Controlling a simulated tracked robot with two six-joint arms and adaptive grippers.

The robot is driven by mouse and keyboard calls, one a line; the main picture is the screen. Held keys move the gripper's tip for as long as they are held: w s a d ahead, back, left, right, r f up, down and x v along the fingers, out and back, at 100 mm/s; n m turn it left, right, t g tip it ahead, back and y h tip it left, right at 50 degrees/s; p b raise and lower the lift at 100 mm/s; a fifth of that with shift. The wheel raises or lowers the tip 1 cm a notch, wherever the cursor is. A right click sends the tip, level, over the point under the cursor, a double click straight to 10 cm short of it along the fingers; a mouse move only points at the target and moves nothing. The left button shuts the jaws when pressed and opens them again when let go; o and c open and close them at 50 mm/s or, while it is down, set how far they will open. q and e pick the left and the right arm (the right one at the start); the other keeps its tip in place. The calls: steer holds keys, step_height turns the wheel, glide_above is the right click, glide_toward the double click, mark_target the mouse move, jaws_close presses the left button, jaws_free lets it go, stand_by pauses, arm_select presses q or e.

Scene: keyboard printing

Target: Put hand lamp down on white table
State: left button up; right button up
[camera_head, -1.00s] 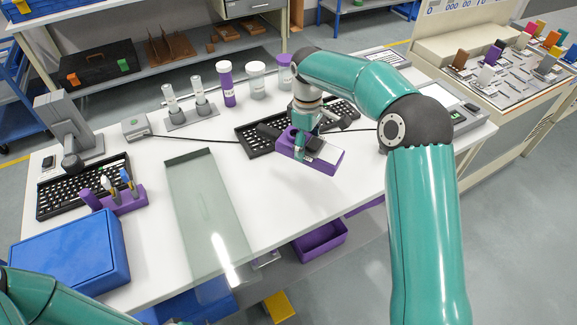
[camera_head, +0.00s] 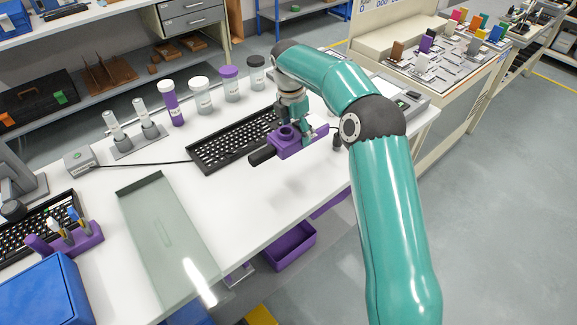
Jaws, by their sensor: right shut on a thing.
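The hand lamp (camera_head: 287,147) is a purple body with a dark cylindrical part pointing left. My right gripper (camera_head: 294,130) is shut on it from above, and the fingertips are partly hidden by the lamp. The lamp is held above the white table (camera_head: 255,200), in front of the black keyboard, with a soft shadow on the bare tabletop below. My left gripper is not in view.
The black keyboard (camera_head: 232,141) lies behind the lamp. A translucent tray (camera_head: 126,190) lies to the left. Several lidded bottles and a tube stand (camera_head: 136,146) line the back. The tabletop between tray and lamp is clear; its front edge is near.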

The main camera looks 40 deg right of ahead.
step_height(320, 180, down, 13)
steer(key=shift+r+p, duration=0.15)
steer(key=shift+p, duration=0.35)
steer(key=o, duration=1.4)
steer(key=shift+c, duration=0.2)
steer(key=r, duration=0.4)
steer(key=a+r, duration=0.1)
steer(key=r, duration=0.3)
steer(key=r+b, duration=0.1)
steer(key=r, duration=0.3)
steer(key=shift+w+a, duration=0.1)
steer(key=shift+a, duration=0.15)
